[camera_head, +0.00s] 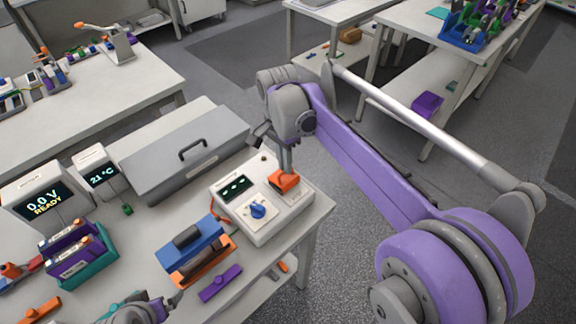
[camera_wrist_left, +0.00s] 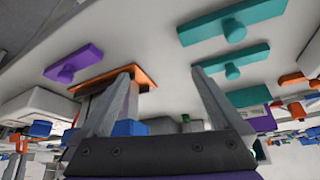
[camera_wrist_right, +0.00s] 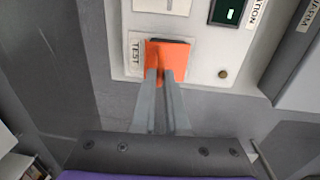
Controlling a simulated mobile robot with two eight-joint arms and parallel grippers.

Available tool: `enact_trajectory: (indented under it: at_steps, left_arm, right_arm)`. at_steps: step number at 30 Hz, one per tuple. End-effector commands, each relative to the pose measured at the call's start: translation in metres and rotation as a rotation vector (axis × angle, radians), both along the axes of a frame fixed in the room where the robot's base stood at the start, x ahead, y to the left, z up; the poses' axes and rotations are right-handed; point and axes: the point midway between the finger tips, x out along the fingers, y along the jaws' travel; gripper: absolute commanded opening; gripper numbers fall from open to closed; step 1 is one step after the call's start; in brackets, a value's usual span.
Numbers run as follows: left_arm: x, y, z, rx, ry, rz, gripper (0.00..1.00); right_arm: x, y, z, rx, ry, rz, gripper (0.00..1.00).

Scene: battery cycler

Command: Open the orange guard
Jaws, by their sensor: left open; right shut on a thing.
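The orange guard (camera_head: 287,183) sits on the right part of the white control box (camera_head: 265,236), beside a blue knob (camera_head: 258,209). In the right wrist view the guard (camera_wrist_right: 182,55) lies beside a TEST label, with a dark strip along its far edge. My right gripper (camera_wrist_right: 160,76) is over the guard's near edge with its fingers close together, shut on it. How far the guard is raised, I cannot tell. My left gripper (camera_wrist_left: 163,85) is open and empty, fingers wide apart, above the table's front area, away from the guard.
A grey lidded case (camera_head: 180,160) with a handle stands behind the control box. A blue and orange holder (camera_head: 190,250) and a purple bar (camera_head: 220,284) lie to its left. Display units (camera_head: 42,200) and a purple-and-teal rack stand at the left.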

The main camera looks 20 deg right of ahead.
Motion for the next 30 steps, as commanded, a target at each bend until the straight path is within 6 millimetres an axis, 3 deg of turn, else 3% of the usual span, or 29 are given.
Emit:
enact_trajectory:
  at_steps: [15, 30]
  left_arm:
    - [0.002, 0.0, 0.005, 0.0, -0.003, 0.0, 1.0]
    - [0.002, 0.0, 0.005, 0.0, -0.004, 0.0, 1.0]
  right_arm:
    - [0.022, 0.008, 0.008, -0.105, 0.286, 0.001, 0.0]
    - [0.025, 0.009, 0.009, -0.12, 0.33, 0.0, 0.0]
